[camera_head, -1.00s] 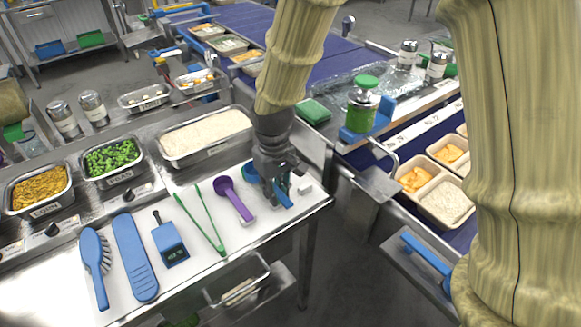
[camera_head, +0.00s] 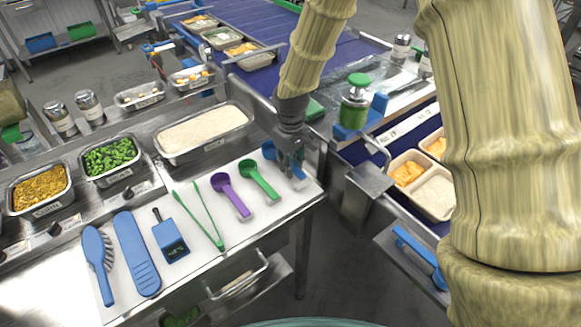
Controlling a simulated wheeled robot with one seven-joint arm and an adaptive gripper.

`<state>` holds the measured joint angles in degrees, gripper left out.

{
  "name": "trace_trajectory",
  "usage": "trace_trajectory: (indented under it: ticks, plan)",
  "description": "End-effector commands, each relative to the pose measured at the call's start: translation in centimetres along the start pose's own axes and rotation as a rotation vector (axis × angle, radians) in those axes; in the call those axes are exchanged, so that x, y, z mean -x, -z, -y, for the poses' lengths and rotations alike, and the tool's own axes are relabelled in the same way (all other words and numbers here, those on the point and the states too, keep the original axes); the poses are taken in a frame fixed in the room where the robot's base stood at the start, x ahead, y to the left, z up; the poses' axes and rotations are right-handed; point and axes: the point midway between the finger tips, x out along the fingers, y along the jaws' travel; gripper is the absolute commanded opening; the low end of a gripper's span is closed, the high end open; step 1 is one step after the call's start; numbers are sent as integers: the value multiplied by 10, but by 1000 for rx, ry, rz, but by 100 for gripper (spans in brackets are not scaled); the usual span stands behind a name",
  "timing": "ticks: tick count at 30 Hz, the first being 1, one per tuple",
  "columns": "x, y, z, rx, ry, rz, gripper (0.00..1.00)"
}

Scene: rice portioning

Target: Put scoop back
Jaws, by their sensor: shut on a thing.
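My gripper (camera_head: 289,166) is shut on the blue scoop at the right end of the white tool mat (camera_head: 221,243). The blue scoop's bowl (camera_head: 268,150) shows to the left of the fingers. Part of its handle (camera_head: 299,172) shows on the right, and the fingers hide the rest. I cannot tell whether the scoop touches the mat. The green scoop (camera_head: 258,179) lies on the mat just left of my gripper, and the purple scoop (camera_head: 231,195) lies left of that.
Green tongs (camera_head: 200,218), a small blue tool (camera_head: 170,240), a long blue tool (camera_head: 137,253) and a blue brush (camera_head: 97,265) lie further left on the mat. A rice pan (camera_head: 205,132) stands behind. The conveyor (camera_head: 262,30) runs behind and right.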

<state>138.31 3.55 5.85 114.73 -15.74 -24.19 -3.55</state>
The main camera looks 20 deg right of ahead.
Motion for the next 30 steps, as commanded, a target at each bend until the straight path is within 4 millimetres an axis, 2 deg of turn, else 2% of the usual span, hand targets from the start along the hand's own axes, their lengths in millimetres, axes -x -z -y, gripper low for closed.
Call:
trace_trajectory:
  ticks: [6,17,18,21,30]
  plan:
    - [-16,0,0,1,0,1,0]
    - [-20,0,0,1,0,1,0]
    - [-19,0,0,1,0,0,22]
    - [-19,0,0,1,0,0,40]
    - [-19,0,0,0,0,0,40]
